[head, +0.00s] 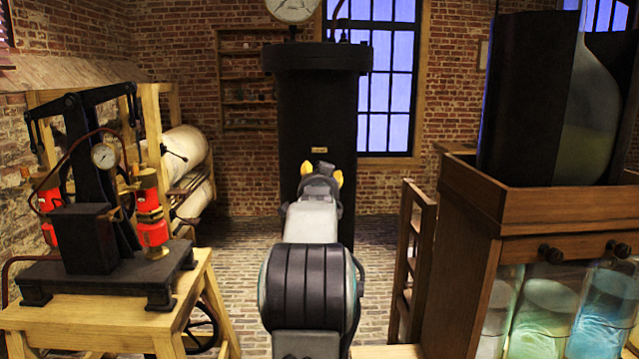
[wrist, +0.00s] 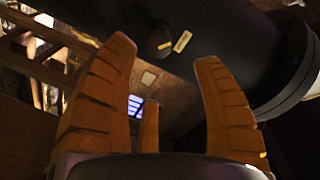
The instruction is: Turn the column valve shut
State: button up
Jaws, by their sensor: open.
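The tall black column (head: 312,105) stands in the middle of the head view, with a small brass plate (head: 319,149) on its front. In the wrist view the column's dark side (wrist: 225,35) crosses the top. A small round dark valve knob (wrist: 158,44) with a yellow mark shows there beside the brass plate (wrist: 182,41). My gripper (head: 320,175) reaches toward the column, just below the plate. In the wrist view its orange fingers (wrist: 164,57) are spread and empty, with the knob in the gap, beyond the fingertips. My arm hides the column's lower front in the head view.
A wooden bench (head: 100,310) with a black press and red cylinders stands at left. A wooden cabinet (head: 470,250) with glowing glass jars (head: 545,312) stands at right, a small ladder (head: 412,265) beside it. Brick floor (head: 235,255) is clear between them.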

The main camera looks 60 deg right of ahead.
jog(key=shift+v, duration=1.3)
